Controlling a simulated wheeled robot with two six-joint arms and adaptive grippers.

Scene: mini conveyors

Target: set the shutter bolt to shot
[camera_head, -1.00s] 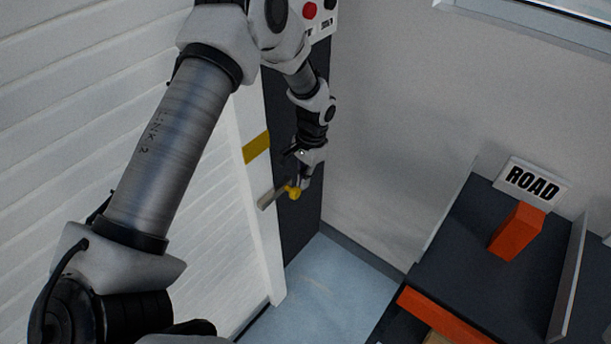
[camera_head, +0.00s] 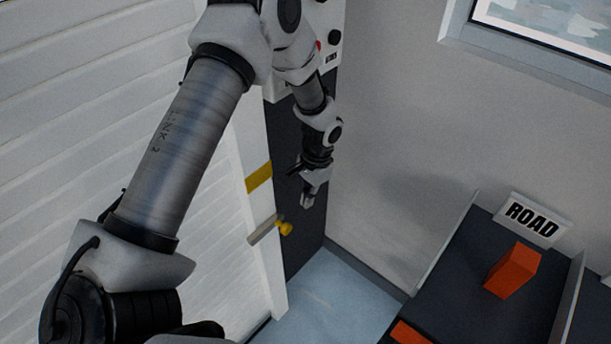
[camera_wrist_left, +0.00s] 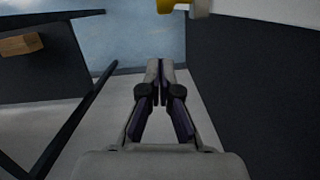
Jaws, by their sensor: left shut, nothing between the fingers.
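The shutter bolt shows as a grey bar (camera_head: 264,231) with a yellow knob (camera_head: 285,228) at its right end. It lies low across the white post and the edge of the dark panel, below a yellow band (camera_head: 259,177). My left gripper (camera_head: 307,202) is just above and to the right of the knob, apart from it. In the left wrist view the fingers (camera_wrist_left: 160,66) are together and empty. The yellow knob also shows at the top edge there (camera_wrist_left: 166,5), partly cut off. My right gripper is not in view.
The white slatted shutter (camera_head: 90,130) fills the left. A dark panel (camera_head: 301,248) stands beside the post. Blue floor (camera_head: 325,295) is clear between.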

